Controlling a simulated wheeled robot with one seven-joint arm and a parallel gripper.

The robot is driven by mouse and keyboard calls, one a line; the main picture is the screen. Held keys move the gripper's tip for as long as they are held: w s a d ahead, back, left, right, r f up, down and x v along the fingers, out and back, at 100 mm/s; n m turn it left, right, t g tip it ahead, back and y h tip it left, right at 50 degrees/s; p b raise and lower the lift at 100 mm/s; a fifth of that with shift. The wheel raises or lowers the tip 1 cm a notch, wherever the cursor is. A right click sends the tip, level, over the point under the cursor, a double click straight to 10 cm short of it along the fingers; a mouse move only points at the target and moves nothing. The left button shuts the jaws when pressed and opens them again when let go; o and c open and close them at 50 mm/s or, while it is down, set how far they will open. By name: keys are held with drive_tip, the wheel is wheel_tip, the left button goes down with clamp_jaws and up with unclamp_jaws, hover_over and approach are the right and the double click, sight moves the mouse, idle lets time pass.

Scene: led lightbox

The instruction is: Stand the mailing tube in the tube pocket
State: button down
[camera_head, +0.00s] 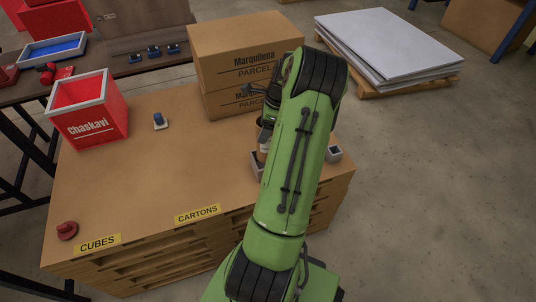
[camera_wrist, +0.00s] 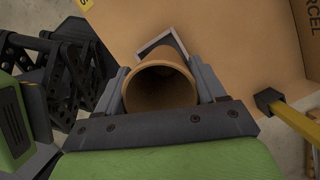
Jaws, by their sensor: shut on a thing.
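The mailing tube (camera_wrist: 160,88) is a brown cardboard cylinder, and the wrist view looks into its open end. My gripper (camera_wrist: 161,92) is shut on it, with one grey finger on each side. A grey square-rimmed holder, apparently the tube pocket (camera_wrist: 163,43), shows just beyond the tube. In the head view, part of the tube (camera_head: 262,153) shows beside my green arm, upright over or in the grey pocket (camera_head: 256,167). The arm hides most of both. I cannot tell how deep the tube sits.
Two stacked parcel cartons (camera_head: 244,60) stand behind my arm. A red bin (camera_head: 89,112) stands at the left. A small grey holder (camera_head: 334,153) is right of my arm.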

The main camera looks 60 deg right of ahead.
sight(262, 149)
wheel_tip(262, 149, down, 8)
drive_tip(key=shift+r+b, duration=0.25)
drive_tip(key=shift+b, duration=0.95)
drive_tip(key=shift+f, duration=0.15)
drive_tip(key=shift+c, duration=0.5)
unclamp_jaws()
